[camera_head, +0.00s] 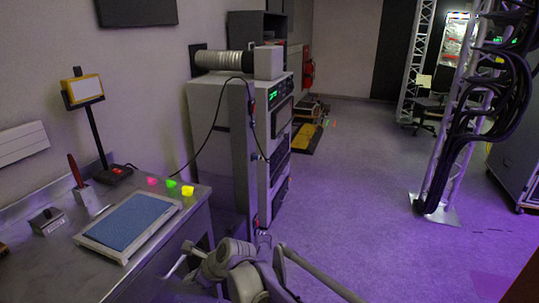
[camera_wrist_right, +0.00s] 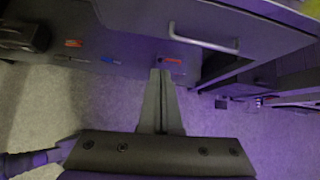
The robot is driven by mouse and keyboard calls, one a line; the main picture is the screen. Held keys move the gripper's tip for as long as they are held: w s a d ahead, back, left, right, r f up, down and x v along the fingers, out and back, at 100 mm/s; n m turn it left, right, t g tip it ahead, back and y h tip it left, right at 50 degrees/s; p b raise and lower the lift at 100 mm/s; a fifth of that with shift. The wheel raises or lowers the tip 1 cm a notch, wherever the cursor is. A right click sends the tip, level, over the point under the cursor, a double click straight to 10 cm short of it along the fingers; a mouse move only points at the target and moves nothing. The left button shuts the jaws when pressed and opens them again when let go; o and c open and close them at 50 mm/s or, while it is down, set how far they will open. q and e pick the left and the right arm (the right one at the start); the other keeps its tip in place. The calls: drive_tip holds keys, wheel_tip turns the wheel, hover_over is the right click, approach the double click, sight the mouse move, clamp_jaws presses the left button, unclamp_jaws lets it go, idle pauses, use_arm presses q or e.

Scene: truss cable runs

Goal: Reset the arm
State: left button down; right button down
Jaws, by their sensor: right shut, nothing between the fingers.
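My right arm (camera_head: 245,272) shows as grey links at the bottom middle of the head view, beside the metal workbench. In the wrist view my right gripper (camera_wrist_right: 161,76) points away from the camera, its two dark fingers together with nothing between them. Its tips lie close below a dark panel edge in the picture; I cannot tell whether they touch it. My left gripper does not show in the head view.
The workbench (camera_head: 60,268) carries a blue-topped tray (camera_head: 128,222), a small yellow-framed screen (camera_head: 84,89) and coloured blocks. A grey equipment cabinet (camera_head: 218,110) stands behind. A truss (camera_head: 460,125) with black cables stands right. Purple-lit floor (camera_head: 350,190) between is open. A handle (camera_wrist_right: 203,42) shows near my fingers.

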drive_tip(key=s+d+r+n+t+h+p, duration=0.1)
drive_tip(key=s+d+r+n+p, duration=0.15)
drive_tip(key=d, duration=0.55)
drive_tip(key=s+d+r+n+h+p, duration=0.15)
drive_tip(key=d+n, duration=0.25)
drive_tip(key=d, duration=0.5)
drive_tip(key=s+d+r+n+t+h+p, duration=0.1)
drive_tip(key=s+d+r+n, duration=0.2)
drive_tip(key=d, duration=0.5)
drive_tip(key=s+d+f+n+h+p, duration=0.1)
drive_tip(key=s+d+n+h+p, duration=0.3)
drive_tip(key=s+d+n, duration=0.6)
drive_tip(key=s+d, duration=0.6)
drive_tip(key=d, duration=0.2)
drive_tip(key=shift+s+d+f+t+h, duration=0.15)
drive_tip(key=shift+s+d+t+h, duration=0.15)
drive_tip(key=shift+d+t+h, duration=0.1)
